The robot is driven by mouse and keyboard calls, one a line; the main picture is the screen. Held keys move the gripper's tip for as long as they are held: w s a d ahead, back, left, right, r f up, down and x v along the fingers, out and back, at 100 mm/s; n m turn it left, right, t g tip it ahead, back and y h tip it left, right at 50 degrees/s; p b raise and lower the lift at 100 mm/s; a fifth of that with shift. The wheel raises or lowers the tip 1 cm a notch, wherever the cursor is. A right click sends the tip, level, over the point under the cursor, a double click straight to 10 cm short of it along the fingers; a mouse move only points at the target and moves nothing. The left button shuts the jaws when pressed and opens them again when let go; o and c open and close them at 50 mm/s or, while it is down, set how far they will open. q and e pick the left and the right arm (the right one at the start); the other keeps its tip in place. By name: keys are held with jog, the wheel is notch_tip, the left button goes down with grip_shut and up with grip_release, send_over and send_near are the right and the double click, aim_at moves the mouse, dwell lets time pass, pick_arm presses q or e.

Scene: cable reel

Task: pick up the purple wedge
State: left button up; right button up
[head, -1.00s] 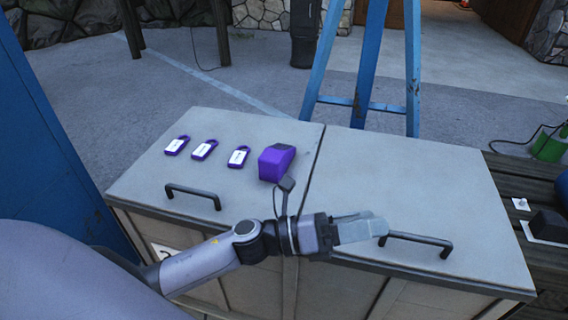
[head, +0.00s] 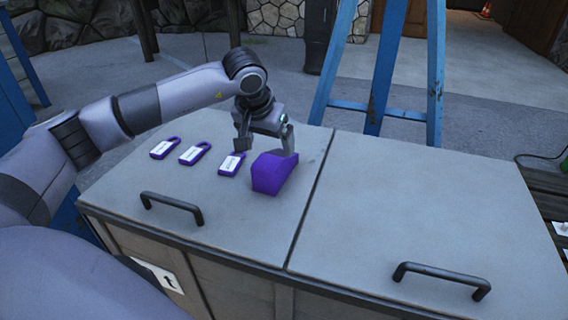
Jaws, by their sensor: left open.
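The purple wedge (head: 270,176) sits on the left lid of a grey crate, right of a row of purple tags. My left gripper (head: 266,146) points down just behind the wedge, with its jaws open. One finger is left of the wedge near the closest tag, and the other is at the wedge's far right side. I cannot tell whether either finger touches the wedge. My right gripper is out of view.
Three purple tags with white labels, the nearest one (head: 232,164) close to the wedge, lie on the crate lid (head: 120,190). Black handles (head: 172,205) stand up from both lids. The right lid (head: 400,210) is clear. A blue metal stand (head: 385,75) rises behind the crate.

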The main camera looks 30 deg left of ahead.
aim_at(274, 155)
pick_arm(q)
jog(key=shift+w+f, duration=0.1)
jog(key=shift+w, duration=0.25)
jog(key=shift+w+f, duration=0.1)
jog(key=shift+f, duration=0.1)
jog(key=x, duration=0.6)
jog(key=shift+f+b, duration=0.15)
jog(key=shift+b, duration=0.15)
jog(key=c, duration=1.5)
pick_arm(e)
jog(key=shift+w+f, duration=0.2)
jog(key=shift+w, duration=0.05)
pick_arm(q)
jog(key=shift+r, duration=0.2)
notch_tip(274, 155, up, 20)
jog(key=shift+f+p, duration=0.1)
jog(key=shift+p, duration=1.1)
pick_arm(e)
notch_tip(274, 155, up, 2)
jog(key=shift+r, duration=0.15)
